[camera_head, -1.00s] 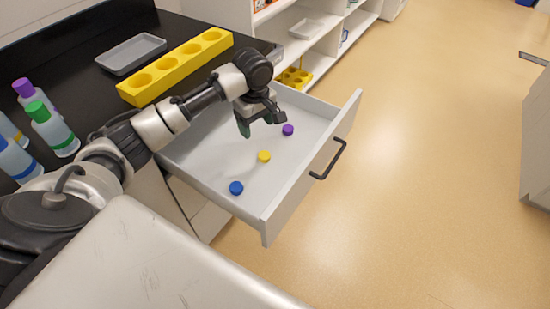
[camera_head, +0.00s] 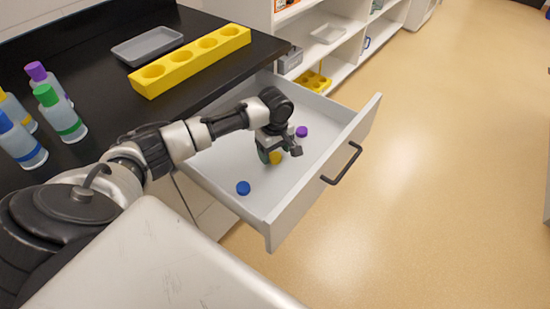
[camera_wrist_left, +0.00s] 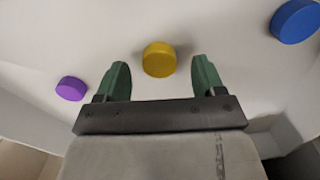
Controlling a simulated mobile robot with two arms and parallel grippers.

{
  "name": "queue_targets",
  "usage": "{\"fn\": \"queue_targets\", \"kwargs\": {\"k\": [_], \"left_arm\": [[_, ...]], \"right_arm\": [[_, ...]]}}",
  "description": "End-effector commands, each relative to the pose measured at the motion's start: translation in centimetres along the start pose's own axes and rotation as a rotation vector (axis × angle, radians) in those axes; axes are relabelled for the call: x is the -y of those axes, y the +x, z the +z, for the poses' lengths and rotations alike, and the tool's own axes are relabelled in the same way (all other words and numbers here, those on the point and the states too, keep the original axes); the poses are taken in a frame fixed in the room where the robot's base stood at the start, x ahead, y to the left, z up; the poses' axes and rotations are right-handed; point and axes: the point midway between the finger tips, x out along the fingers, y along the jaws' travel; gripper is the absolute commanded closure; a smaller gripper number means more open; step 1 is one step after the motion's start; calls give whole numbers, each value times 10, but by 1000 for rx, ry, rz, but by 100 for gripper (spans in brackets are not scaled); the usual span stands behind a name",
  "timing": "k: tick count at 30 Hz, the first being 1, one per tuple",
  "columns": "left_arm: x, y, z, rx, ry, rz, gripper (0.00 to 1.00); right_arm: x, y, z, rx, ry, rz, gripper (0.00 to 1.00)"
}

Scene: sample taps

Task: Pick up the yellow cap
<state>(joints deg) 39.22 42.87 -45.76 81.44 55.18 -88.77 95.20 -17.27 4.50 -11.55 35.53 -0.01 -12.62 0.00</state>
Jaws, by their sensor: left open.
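The yellow cap (camera_head: 275,158) lies on the floor of the open drawer (camera_head: 222,165), partly hidden by my left gripper (camera_head: 280,157) in the head view. In the left wrist view the yellow cap (camera_wrist_left: 159,60) shows whole, between and slightly beyond the two green fingertips of my left gripper (camera_wrist_left: 160,78). The gripper is open and holds nothing. It is low over the drawer, and the fingers appear apart from the cap on both sides. My right gripper is in neither view.
A purple cap (camera_head: 301,131) and a blue cap (camera_head: 243,187) lie in the same drawer, on either side of the yellow one. The drawer front with its black handle (camera_head: 342,164) stands to the right. Several capped bottles, a yellow rack (camera_head: 190,62) and a grey tray (camera_head: 147,46) are on the black counter.

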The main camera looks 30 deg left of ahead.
Motion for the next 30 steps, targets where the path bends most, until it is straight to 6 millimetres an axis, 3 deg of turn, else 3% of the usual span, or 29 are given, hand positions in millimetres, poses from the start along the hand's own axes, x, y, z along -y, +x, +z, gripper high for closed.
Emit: {"fn": "queue_targets", "kwargs": {"k": [3,11,21,30], "left_arm": [[0,12,1,0,1,0,31],[0,14,0,-1,1,0,31],[0,14,0,-1,1,0,83],[0,13,0,-1,0,1,84]], "right_arm": [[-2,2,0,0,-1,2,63],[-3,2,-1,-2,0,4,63],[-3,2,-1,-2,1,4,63],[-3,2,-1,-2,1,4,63]]}}
